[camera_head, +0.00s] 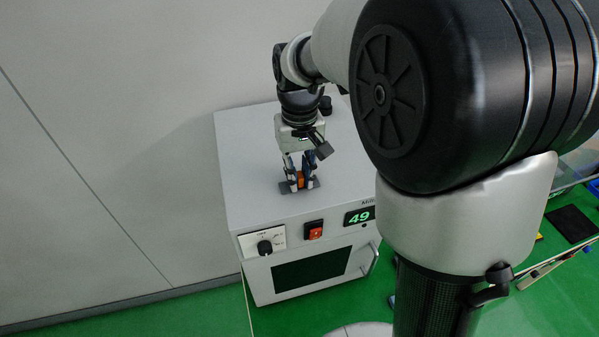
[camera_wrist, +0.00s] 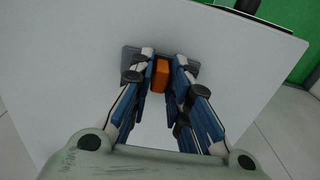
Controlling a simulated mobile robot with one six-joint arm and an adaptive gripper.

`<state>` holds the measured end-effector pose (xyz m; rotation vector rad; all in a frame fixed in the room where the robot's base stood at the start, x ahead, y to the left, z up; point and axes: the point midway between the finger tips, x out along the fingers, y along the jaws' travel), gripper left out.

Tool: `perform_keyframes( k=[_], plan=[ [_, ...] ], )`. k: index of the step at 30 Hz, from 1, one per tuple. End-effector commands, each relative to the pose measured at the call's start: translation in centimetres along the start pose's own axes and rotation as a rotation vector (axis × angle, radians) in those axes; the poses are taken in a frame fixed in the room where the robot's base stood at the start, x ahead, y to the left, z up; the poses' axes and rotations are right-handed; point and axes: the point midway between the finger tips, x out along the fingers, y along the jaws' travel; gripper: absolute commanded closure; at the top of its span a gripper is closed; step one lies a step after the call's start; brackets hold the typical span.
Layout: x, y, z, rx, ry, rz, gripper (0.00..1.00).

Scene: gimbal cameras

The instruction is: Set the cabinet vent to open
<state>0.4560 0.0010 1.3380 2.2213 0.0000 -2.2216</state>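The cabinet (camera_head: 240,150) is a light grey box with a flat top. The vent is a dark grey plate (camera_head: 314,184) on that top with an orange tab (camera_head: 300,180) standing up from it. In the wrist view the orange tab (camera_wrist: 161,76) is near the middle of the plate (camera_wrist: 131,59). My gripper (camera_head: 300,183) points down at the vent, with one finger on each side of the tab. In the wrist view my gripper (camera_wrist: 163,68) has its fingertips very close to the tab. Whether they touch it is unclear. The fingers hide parts of the plate.
The cabinet front has a black knob (camera_head: 265,247), a red switch (camera_head: 314,231), a green display reading 49 (camera_head: 359,217) and a dark window (camera_head: 310,269). A black cap (camera_head: 325,106) stands at the back of the top. A wall is at left.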

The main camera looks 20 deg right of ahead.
Motion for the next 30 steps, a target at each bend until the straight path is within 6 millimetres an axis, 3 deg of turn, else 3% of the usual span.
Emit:
perform_keyframes(
  k=[6,21,23,30],
  plan=[
    [0.0,0.0,0.0,0.0,0.0,0.0,1.0],
    [0.0,0.1,0.0,0.0,0.001,0.0,1.0],
    [-0.1,0.5,0.0,0.002,0.0,0.0,1.0],
    [-0.1,5.1,-0.1,0.005,0.001,0.0,1.0]
  ],
)
